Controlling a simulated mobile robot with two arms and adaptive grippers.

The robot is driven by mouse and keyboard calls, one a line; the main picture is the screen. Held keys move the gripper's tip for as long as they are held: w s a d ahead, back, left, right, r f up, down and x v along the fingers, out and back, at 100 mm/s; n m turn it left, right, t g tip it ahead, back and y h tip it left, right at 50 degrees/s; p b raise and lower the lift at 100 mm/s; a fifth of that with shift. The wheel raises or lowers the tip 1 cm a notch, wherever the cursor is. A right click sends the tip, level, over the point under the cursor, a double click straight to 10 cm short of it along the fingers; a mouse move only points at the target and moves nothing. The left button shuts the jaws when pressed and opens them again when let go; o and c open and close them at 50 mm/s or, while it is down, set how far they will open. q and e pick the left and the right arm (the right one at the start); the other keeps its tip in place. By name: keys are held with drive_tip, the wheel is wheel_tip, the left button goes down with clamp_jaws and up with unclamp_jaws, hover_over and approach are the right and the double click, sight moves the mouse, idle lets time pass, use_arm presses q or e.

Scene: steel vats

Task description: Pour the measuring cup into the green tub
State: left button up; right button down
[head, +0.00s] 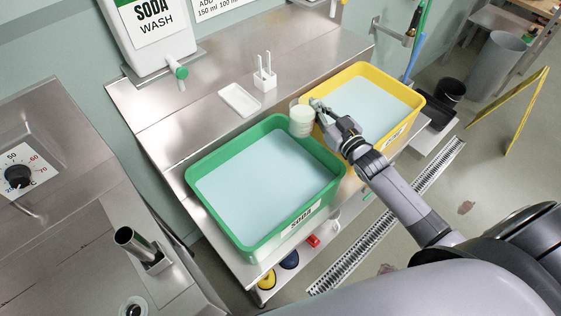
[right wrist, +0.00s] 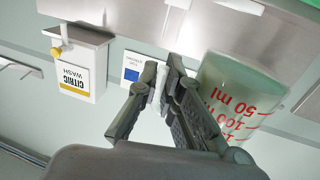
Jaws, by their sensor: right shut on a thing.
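The measuring cup (head: 301,121), pale and translucent with a whitish look, is held above the gap between the two tubs, by the right rim of the green tub (head: 228,146). It looks close to upright. In the right wrist view the measuring cup (right wrist: 232,100) shows red ml marks. My right gripper (head: 318,104) is on the cup's right side, shut on it; the grasped part is mostly hidden. The right gripper's fingers (right wrist: 168,95) also show in the wrist view. The green tub holds pale blue liquid and carries a SODA label. My left gripper is not in view.
A yellow tub (head: 340,76) with pale blue liquid stands right of the green tub. Behind are a white tray (head: 239,99), a small white pronged holder (head: 265,78) and a soda wash container (head: 150,40). A citric wash container (right wrist: 78,65) shows in the wrist view.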

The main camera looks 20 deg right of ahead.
sight(299, 113)
drive_tip(key=shift+a, duration=0.2)
drive_tip(key=a+n+b, duration=0.1)
drive_tip(key=n+b, duration=0.1)
drive_tip(key=s+a+f+n+b, duration=0.1)
drive_tip(key=n+b, duration=0.1)
drive_tip(key=b, duration=0.1)
drive_tip(key=shift+a+f+t, duration=0.1)
drive_tip(key=shift+a+t, duration=0.05)
drive_tip(key=shift+t, duration=0.25)
drive_tip(key=shift+a+r+n, duration=0.2)
drive_tip(key=shift+r+n, duration=0.05)
drive_tip(key=shift+n, duration=0.05)
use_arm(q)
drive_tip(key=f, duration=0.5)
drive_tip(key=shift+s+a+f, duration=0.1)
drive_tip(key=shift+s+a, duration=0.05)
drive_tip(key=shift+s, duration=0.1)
use_arm(e)
drive_tip(key=shift+a+y, duration=0.15)
drive_tip(key=shift+y, duration=0.15)
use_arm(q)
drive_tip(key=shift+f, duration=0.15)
use_arm(e)
drive_tip(key=shift+s+n, duration=0.1)
drive_tip(key=shift+n, duration=0.2)
